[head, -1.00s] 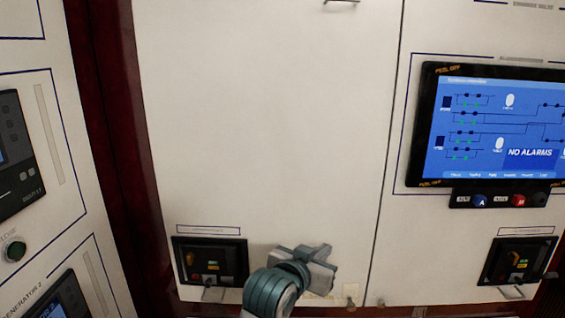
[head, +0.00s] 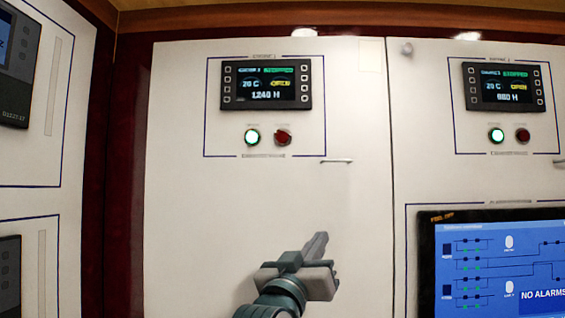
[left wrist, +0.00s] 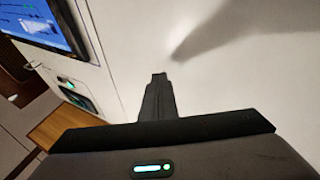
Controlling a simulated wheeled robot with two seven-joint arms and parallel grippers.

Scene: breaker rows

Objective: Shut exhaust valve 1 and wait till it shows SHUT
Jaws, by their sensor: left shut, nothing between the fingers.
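The engine 1 panel is at the upper middle of the head view. Its display (head: 266,82) reads STOPPED, 20 C, 1240 H and a yellow OPEN. My right gripper is out of view.
A second panel with a display (head: 504,86) also reading STOPPED and OPEN is at the upper right. A blue screen (head: 500,270) reading NO ALARMS is at the lower right. A small handle (head: 337,161) sticks out right of the buttons. Bare white cabinet face surrounds my gripper.

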